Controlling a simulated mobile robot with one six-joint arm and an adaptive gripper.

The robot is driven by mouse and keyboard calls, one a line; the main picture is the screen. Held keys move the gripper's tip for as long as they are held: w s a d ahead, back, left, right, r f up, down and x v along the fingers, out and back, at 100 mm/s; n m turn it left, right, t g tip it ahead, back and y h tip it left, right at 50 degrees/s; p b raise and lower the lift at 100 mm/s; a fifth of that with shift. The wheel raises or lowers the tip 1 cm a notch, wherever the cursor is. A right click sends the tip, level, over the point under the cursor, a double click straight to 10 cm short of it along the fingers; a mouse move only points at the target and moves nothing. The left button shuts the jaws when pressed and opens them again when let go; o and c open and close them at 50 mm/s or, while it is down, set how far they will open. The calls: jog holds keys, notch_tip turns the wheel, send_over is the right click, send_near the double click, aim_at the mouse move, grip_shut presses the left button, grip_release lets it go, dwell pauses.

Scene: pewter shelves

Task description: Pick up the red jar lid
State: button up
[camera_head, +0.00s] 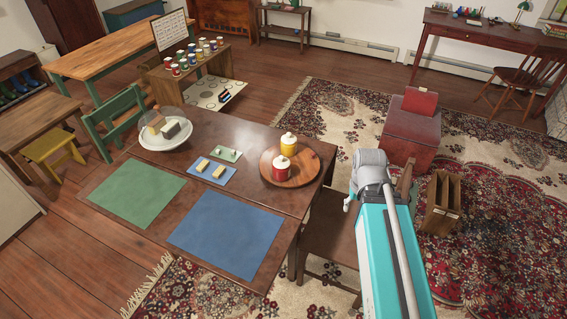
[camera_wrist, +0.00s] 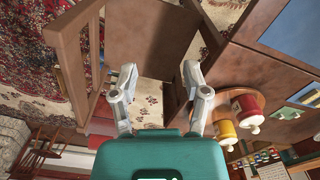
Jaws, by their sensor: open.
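The red jar (camera_head: 281,174) stands upright on a round wooden tray (camera_head: 307,176) at the right end of the dark table. Its cream lid (camera_head: 281,162) with a small knob sits on top of it. A yellow jar (camera_head: 289,150) with a similar cream lid stands right behind it. In the wrist view, the red jar (camera_wrist: 243,104) and its lid (camera_wrist: 254,119) show sideways at the right. My gripper (camera_wrist: 159,72) is open and empty, its fingers wide apart over the chair. It is to the right of the tray, apart from the jars.
A wooden chair (camera_head: 327,228) stands at the table's right end, below my arm. Blue mat (camera_head: 228,232), green mat (camera_head: 138,190), small butter dishes and a domed plate (camera_head: 165,141) lie on the table. A red chest (camera_head: 411,135) stands on the rug behind my arm.

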jog(key=w+a+f+h+b, duration=0.1)
jog(key=w+a+f+m+h+b, duration=0.1)
jog(key=w+a, duration=0.1)
jog(key=w+a+f+t+h+b, duration=0.1)
jog(key=w+a, duration=0.1)
jog(key=shift+w+m+b, duration=0.1)
jog(key=shift+m+b, duration=0.2)
jog(key=shift+m, duration=0.1)
jog(key=m+t+h+b, duration=0.5)
jog(key=t+b, duration=0.4)
jog(key=t, duration=0.1)
send_near(280, 158)
jog(key=s, duration=0.2)
jog(key=shift+s+a+r, duration=0.2)
jog(key=shift+a+r, duration=0.4)
jog(key=shift+r, duration=0.05)
jog(key=shift+y, duration=0.3)
jog(key=shift+b+x, duration=1.75)
jog(key=shift+x, duration=2.55)
jog(key=shift+w+d, duration=0.1)
